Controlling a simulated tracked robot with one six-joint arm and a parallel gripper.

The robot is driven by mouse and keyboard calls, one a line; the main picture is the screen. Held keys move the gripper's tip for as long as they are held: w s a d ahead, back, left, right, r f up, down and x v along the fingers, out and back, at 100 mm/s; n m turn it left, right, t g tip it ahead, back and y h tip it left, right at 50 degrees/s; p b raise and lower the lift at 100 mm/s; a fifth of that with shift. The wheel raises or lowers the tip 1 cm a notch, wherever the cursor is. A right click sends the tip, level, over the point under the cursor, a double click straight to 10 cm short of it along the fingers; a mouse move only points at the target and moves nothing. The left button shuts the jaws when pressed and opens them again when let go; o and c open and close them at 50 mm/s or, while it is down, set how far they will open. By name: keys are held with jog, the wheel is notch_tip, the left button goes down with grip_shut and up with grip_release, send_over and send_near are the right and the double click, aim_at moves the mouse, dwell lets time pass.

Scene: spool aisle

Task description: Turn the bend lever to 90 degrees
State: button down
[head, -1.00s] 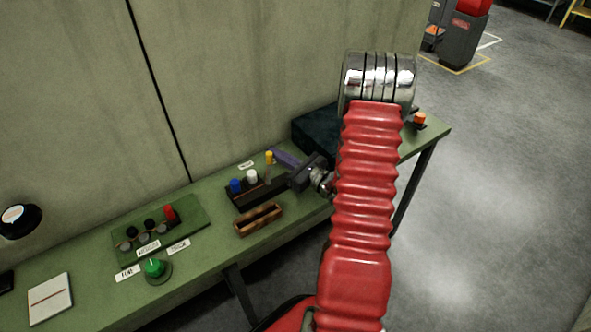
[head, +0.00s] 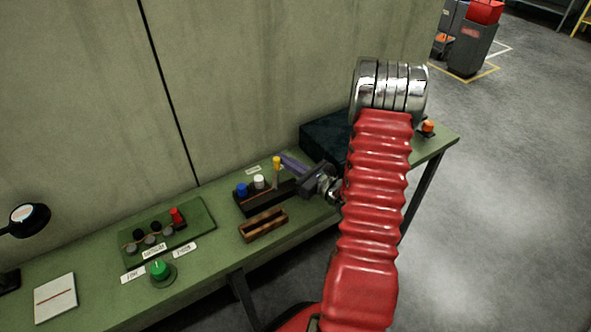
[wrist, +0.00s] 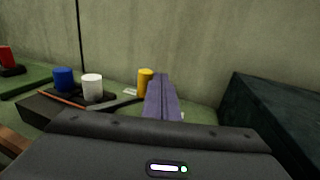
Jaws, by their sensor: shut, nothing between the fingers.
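The bend fixture (head: 252,207) is a dark block on the green bench, with a blue post (head: 241,190) and a white post (head: 259,182). Its lever (wrist: 118,102) is a dark arm with an upright yellow handle (head: 277,164); the handle also shows in the wrist view (wrist: 145,81). A thin copper-coloured rod (wrist: 58,98) lies along the block by the posts. My gripper (head: 284,157) has purple fingers, shut and empty. In the wrist view the fingers (wrist: 160,78) are just right of the yellow handle. I cannot tell whether they touch it. The lever's angle is not readable.
A brown wooden tray (head: 262,226) lies in front of the fixture. A dark box (head: 322,136) stands right of my fingers, against the wall. A green board with knobs (head: 165,240), a green button (head: 160,270), a notepad and a lamp are to the left.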

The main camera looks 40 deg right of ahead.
jog(key=s, duration=0.4)
jog(key=s+d, duration=0.1)
jog(key=s, duration=0.4)
jog(key=s+d, duration=0.1)
jog(key=s, duration=0.3)
jog(key=shift+s+d, duration=0.1)
jog(key=shift+s, duration=0.05)
jog(key=shift+d, duration=0.1)
